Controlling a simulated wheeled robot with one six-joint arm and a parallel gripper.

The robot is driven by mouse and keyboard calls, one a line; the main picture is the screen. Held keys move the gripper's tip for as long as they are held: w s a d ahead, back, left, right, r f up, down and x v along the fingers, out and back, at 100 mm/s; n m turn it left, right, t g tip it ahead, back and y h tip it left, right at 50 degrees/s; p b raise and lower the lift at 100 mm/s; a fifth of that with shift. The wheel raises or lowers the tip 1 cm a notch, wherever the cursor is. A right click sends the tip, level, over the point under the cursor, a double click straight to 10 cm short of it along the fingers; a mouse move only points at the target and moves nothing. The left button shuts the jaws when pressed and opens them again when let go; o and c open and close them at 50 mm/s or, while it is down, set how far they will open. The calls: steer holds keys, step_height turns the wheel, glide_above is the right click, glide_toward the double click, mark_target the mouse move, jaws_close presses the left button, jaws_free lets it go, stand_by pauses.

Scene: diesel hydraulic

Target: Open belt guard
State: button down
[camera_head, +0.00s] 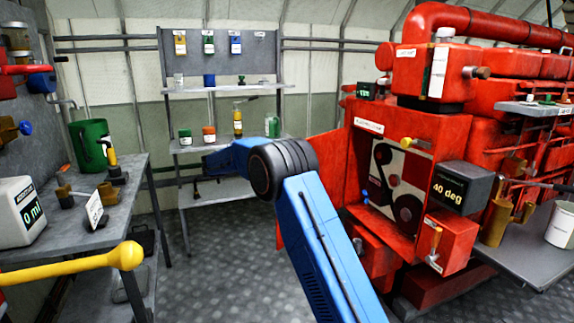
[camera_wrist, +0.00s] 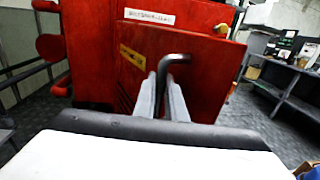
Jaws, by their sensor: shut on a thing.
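The belt guard (camera_head: 340,165) is a red hinged panel on the left of the red engine. In the head view it stands swung out to the left, and the belt and pulleys (camera_head: 400,185) show beside it. In the wrist view the guard (camera_wrist: 205,85) shows its face, with a yellow label and a bent black handle (camera_wrist: 175,62). My gripper (camera_wrist: 166,88) is shut on the handle, its two pale fingers on either side of the bar. In the head view my blue arm's elbow is in front, and I cannot see my gripper there.
A grey display box (camera_head: 459,187) reading 40 deg and a red box (camera_head: 447,242) sit right of the belt opening. A workbench (camera_head: 60,225) with a green jug stands left, shelves (camera_head: 225,85) behind. A yellow-knobbed bar (camera_head: 75,268) crosses the lower left. Floor between is clear.

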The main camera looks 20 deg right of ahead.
steer(key=shift+w+a+m+g, duration=0.25)
steer(key=shift+w+g, duration=0.15)
steer(key=shift+w, duration=0.4)
steer(key=shift+w+a+m+g, duration=0.25)
steer(key=shift+w+g, duration=0.15)
steer(key=shift+w, duration=0.4)
steer(key=c, duration=1.8)
jaws_free()
steer(key=shift+r, duration=0.1)
